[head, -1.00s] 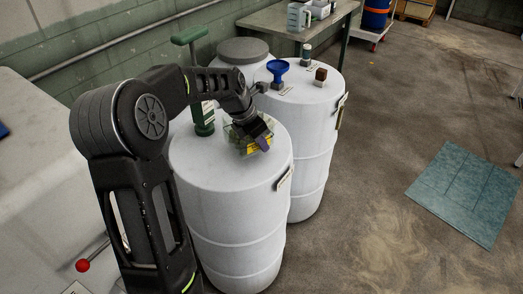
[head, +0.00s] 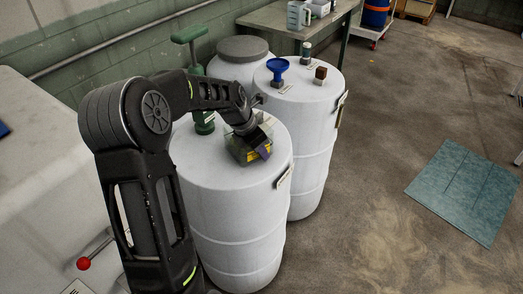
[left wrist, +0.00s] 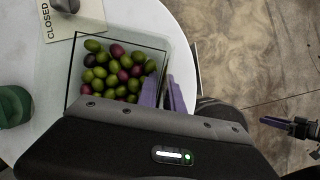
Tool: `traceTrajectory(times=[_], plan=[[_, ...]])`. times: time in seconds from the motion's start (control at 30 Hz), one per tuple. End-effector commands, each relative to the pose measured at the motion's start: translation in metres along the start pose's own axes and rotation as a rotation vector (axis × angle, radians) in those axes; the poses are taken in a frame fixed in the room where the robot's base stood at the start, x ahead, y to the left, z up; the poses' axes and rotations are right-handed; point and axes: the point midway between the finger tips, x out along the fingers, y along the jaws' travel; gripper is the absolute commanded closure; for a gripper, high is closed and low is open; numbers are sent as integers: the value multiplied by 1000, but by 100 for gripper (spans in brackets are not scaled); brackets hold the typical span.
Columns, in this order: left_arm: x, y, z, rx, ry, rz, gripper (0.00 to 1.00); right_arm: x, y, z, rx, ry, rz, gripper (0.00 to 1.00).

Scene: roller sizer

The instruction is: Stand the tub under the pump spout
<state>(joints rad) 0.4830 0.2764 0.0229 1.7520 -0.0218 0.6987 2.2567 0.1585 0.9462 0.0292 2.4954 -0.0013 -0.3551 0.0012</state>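The tub (head: 238,154) is a clear, square-sided container at the top of the front white drum (head: 215,180). In the left wrist view the tub (left wrist: 76,70) is upright and holds green and purple olives. My left gripper (left wrist: 164,92) has purple fingers, one on each side of the tub's right wall, close against it. It also shows in the head view (head: 261,148). The green pump (head: 199,90) with a T-handle stands on the same drum, behind the tub; its spout is hard to make out. My right gripper (left wrist: 278,124) shows only in the left wrist view, and its opening is unclear.
A second drum (head: 312,130) behind carries a blue funnel (head: 278,68) and a small brown block (head: 320,74). A "CLOSED" tag (left wrist: 68,22) lies beside the tub. A teal mat (head: 465,190) lies on open floor at the right. A bench (head: 265,20) stands behind.

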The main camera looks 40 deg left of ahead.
Motion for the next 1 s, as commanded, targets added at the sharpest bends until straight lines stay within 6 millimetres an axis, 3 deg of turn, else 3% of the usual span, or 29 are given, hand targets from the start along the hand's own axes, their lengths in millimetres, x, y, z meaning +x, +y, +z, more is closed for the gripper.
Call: traceTrajectory(times=[0.17,0.57,0.77,1.0], plan=[[0,0,0,0,0,0,75,0,0,0,0,0,0,64],[-8,0,2,0,-1,2,75,-1,0,0,0,0,0,64],[-37,0,2,0,-3,3,75,1,0,0,0,0,0,64],[-88,1,2,0,-3,4,75,3,1,0,0,0,0,64]])
